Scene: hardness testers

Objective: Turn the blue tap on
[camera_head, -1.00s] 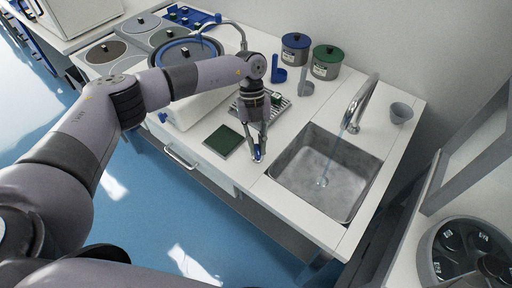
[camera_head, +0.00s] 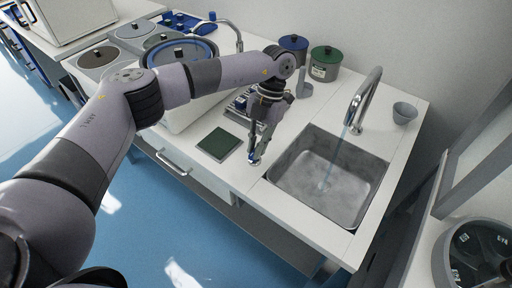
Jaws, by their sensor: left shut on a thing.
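A small blue tap (camera_head: 251,158) sits at the counter's front edge, left of the sink (camera_head: 290,178). My left gripper (camera_head: 255,152) reaches down from above and is shut on the blue tap, with its fingers covering much of it. The gripper leans, its wrist to the right of its fingertips. The curved metal faucet (camera_head: 365,100) stands behind the sink. A thin bluish stream of water (camera_head: 337,155) runs from the faucet down into the basin. My right gripper is not in view.
A dark green square pad (camera_head: 219,143) lies left of the gripper. Behind stand a blue-lidded pot (camera_head: 293,46), a green-lidded pot (camera_head: 325,64) and a large blue-rimmed vessel (camera_head: 180,50). A grey cup (camera_head: 404,112) stands right of the faucet.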

